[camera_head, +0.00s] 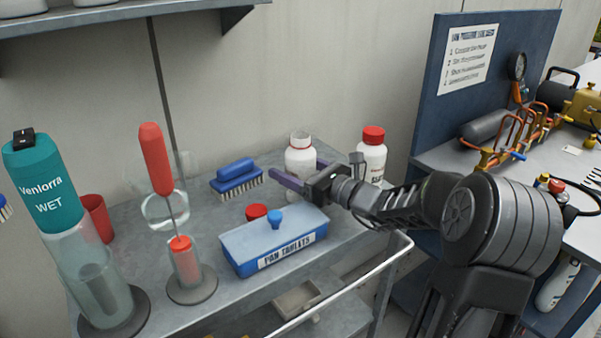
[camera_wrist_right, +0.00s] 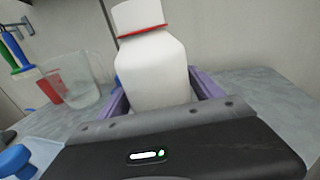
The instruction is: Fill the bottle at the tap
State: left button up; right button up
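The white bottle (camera_head: 300,160) stands at the back of the grey bench. It has a pale top and no red cap; its neck shows a red ring in the right wrist view (camera_wrist_right: 155,72). My right gripper (camera_head: 296,180) reaches in from the right with its purple fingers on either side of the bottle's body. The near finger crosses in front of it. Whether both fingers press on the bottle I cannot tell. A second white bottle (camera_head: 371,160) with a red cap stands to the right. My left gripper is out of view. I see no tap for certain.
A blue box labelled "PAN TABLETS" (camera_head: 275,242) sits in front, with a red cap-like piece (camera_head: 256,211) behind it. A blue brush (camera_head: 236,180), a glass beaker (camera_head: 165,210) and tall cylinders stand left. A front rail (camera_head: 345,290) edges the bench; a blue panel (camera_head: 440,125) rises right.

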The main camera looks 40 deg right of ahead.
jog(key=c, duration=1.2)
jog(key=shift+o, duration=0.2)
jog(key=shift+r, duration=0.1)
notch_tip(320, 180, up, 10)
jog(key=shift+f+p, duration=0.1)
jog(key=shift+p, duration=0.75)
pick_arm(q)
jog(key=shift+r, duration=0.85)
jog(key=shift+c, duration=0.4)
